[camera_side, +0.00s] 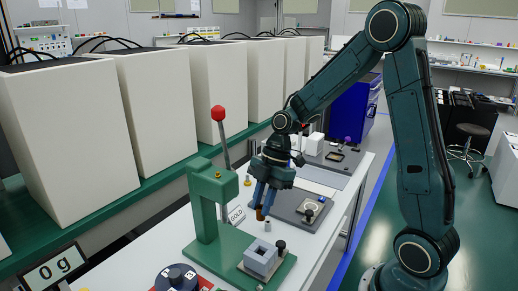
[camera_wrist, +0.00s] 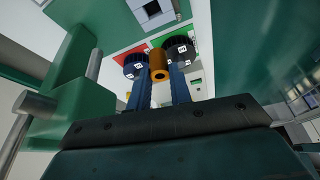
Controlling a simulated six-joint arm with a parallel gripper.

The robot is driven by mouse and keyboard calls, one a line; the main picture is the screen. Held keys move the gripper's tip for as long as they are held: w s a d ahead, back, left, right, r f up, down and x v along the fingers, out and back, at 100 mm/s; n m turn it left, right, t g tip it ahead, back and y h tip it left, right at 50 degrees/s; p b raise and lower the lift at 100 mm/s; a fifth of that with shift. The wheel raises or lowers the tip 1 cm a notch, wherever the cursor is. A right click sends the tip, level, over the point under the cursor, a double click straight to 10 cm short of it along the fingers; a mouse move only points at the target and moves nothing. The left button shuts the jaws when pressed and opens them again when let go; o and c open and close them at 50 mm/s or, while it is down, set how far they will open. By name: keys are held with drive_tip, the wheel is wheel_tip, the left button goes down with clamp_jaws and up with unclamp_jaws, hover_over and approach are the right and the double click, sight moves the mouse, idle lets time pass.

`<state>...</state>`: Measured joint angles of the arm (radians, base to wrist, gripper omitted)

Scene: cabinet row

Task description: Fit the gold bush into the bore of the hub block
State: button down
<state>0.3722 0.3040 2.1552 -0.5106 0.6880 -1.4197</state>
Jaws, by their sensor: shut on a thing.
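The gold bush (camera_wrist: 158,66) is held between the two blue fingers of my gripper (camera_wrist: 160,88) in the wrist view. In the side view, my gripper (camera_side: 261,211) points down, with the orange-brown bush (camera_side: 260,215) at its fingertips, above the white bench. The hub block looks to be the grey block (camera_side: 261,258) with an opening in its top, on the green press base. My gripper is above and behind this block, clear of it. How deep the opening goes cannot be seen.
A green press (camera_side: 207,205) with a red-knobbed lever (camera_side: 218,114) stands left of my gripper. A black knob (camera_side: 281,245) rises beside the block. A small grey cylinder (camera_side: 267,226) stands near the bush. A dark tray (camera_side: 296,203) lies behind; a dial (camera_side: 176,277) stands in front.

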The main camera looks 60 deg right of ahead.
wheel_tip(320, 180, down, 9)
drive_tip(key=shift+r, duration=0.1)
idle(0.3)
drive_tip(key=shift+f, duration=1.95)
drive_tip(key=shift+f, duration=0.15)
